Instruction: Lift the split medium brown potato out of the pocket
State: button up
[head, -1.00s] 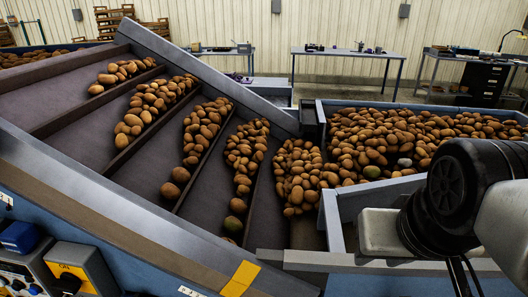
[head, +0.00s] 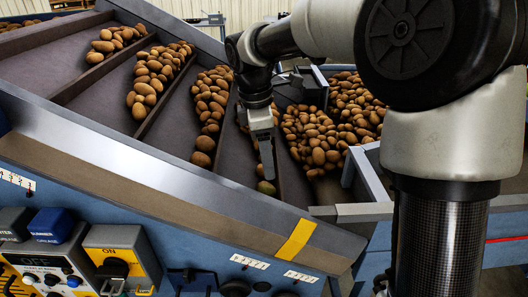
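My gripper (head: 268,172) points down over a sloping lane of the grader, its fingers seen edge-on, so I cannot tell whether they are apart. Just below the fingertips lies a greenish-brown potato (head: 266,188) at the low end of that lane. Whether the fingers touch it is unclear. My arm hides most of the other potatoes in this lane. I cannot make out a split on any potato in view, so I cannot pick out the split medium brown one. Several brown potatoes (head: 204,143) lie in the lane to the left.
Low dividers (head: 167,97) separate the sloping lanes. A grey rim (head: 160,168) with a yellow stripe (head: 296,239) runs along the near side. Many potatoes (head: 317,135) fill the area right of my gripper. A control panel (head: 55,274) stands at the lower left.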

jog(key=shift+n+g, duration=0.3)
jog(key=shift+n, duration=0.4)
jog(key=f, duration=0.4)
jog(key=w+f, duration=0.1)
jog(key=f, duration=0.3)
jog(key=f+b, duration=0.1)
jog(key=f, duration=0.3)
jog(key=shift+w+a+f, duration=0.15)
jog(key=shift+w+f, duration=0.2)
jog(key=shift+w, duration=0.05)
jog(key=f, duration=0.6)
jog(key=shift+w+d+f, duration=0.1)
jog(key=shift+d+f, duration=0.15)
jog(key=shift+d, duration=0.1)
jog(key=c, duration=1.2)
